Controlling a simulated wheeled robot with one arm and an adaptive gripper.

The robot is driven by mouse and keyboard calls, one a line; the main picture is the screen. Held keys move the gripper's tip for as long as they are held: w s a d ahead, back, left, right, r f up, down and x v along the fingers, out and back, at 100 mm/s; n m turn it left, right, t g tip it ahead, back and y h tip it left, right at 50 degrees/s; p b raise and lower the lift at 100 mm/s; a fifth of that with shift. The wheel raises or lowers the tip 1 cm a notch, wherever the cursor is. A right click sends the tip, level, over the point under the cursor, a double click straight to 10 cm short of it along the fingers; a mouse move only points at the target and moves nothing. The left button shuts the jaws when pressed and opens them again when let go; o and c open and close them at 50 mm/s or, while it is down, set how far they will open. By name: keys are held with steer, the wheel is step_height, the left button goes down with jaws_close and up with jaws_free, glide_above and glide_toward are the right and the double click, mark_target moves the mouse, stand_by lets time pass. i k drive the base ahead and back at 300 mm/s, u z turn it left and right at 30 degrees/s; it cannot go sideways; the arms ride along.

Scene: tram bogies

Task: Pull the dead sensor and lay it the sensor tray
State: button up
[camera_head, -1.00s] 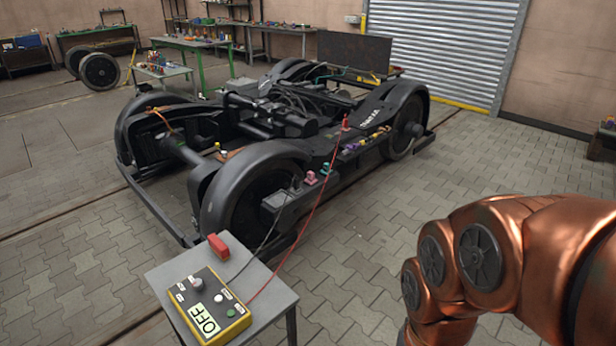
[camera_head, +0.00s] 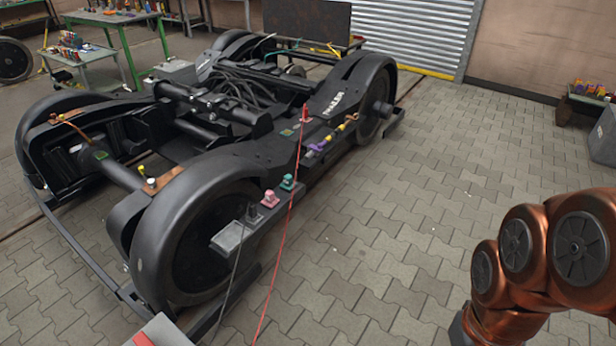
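The black bogie (camera_head: 190,200) stands on the paved floor, left of centre. Along its near side sit a dark grey plug-like part (camera_head: 252,212) with a dark cable, a pink part (camera_head: 270,198) and a teal part (camera_head: 288,182). A red part (camera_head: 304,114) with a red cable stands further back on the frame. I cannot tell which of these is the dead sensor. I cannot make out a sensor tray for certain. My copper arm shows at the lower right, but my gripper is out of view.
A small grey table (camera_head: 165,332) is cut off at the bottom edge, with a red item on it. A green-legged workbench (camera_head: 115,18) and a small trolley (camera_head: 80,55) with parts stand at the back left. Paved floor right of the bogie is clear.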

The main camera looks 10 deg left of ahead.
mark_target(270, 195)
steer(key=u, duration=0.15)
steer(key=i, duration=1)
steer(key=u, duration=1.3)
steer(key=i, duration=1.15)
steer(key=u, duration=0.25)
